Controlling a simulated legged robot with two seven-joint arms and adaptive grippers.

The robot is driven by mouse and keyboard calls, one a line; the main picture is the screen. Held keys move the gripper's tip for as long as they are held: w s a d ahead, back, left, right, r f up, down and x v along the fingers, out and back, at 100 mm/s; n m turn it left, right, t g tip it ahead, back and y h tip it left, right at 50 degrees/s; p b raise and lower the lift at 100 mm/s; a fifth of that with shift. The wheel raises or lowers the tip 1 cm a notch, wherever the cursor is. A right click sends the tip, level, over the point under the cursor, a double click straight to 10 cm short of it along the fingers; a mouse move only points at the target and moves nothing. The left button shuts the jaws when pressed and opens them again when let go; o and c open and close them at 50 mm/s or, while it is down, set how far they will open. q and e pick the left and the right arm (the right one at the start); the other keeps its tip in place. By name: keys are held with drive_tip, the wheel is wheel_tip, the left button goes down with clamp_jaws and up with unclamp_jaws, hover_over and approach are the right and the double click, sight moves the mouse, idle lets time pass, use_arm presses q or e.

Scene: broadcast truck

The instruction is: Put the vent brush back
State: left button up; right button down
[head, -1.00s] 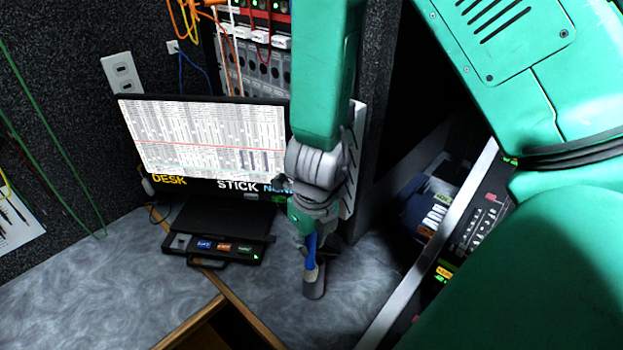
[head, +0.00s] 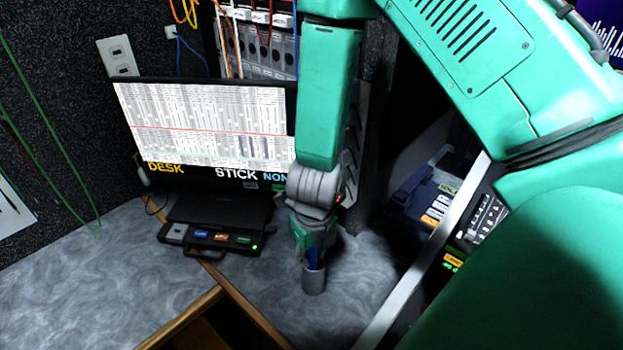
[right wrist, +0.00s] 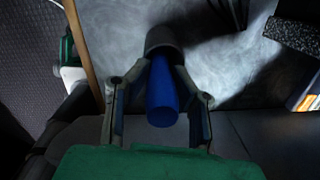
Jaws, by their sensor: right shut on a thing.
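The vent brush shows as a blue handle (head: 314,257) below my right gripper (head: 313,250) in the head view. A grey cylindrical cup (head: 313,282) stands upright on the counter right under it. In the right wrist view the blue handle (right wrist: 162,95) lies between the two fingers of my right gripper (right wrist: 160,98), and its far end goes into the mouth of the grey cup (right wrist: 163,38). My right gripper is shut on the brush. The bristle end is hidden, and how deep it sits I cannot tell. My left gripper is in neither view.
A monitor (head: 205,130) and a black switch box (head: 212,238) stand left of the cup. A wooden edge strip (head: 245,310) crosses the counter in front. A metal-edged rack (head: 425,255) is close on the right. Grey counter (head: 80,285) at left is free.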

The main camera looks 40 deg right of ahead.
drive_tip(key=shift+f, duration=0.2)
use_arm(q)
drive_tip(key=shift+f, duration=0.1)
use_arm(e)
drive_tip(key=shift+d, duration=0.1)
drive_tip(key=c, duration=1.5)
unclamp_jaws()
drive_tip(key=shift+d, duration=0.15)
drive_tip(key=shift+o, duration=0.5)
drive_tip(key=shift+d+f, duration=0.15)
drive_tip(key=shift+d, duration=0.25)
drive_tip(key=shift+a+r, duration=0.2)
drive_tip(key=shift+r, duration=0.2)
drive_tip(key=r+p, duration=0.2)
drive_tip(key=r, duration=0.1)
drive_tip(key=r+p, duration=0.1)
drive_tip(key=r, duration=0.3)
drive_tip(key=r+p, duration=0.2)
drive_tip(key=r, duration=0.1)
drive_tip(key=shift+s+a+r+p, duration=0.2)
drive_tip(key=shift+s+r+p, duration=0.15)
drive_tip(key=shift+r, duration=0.35)
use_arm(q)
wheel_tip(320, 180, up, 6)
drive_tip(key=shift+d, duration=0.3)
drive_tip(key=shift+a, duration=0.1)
use_arm(e)
drive_tip(key=shift+a, duration=0.1)
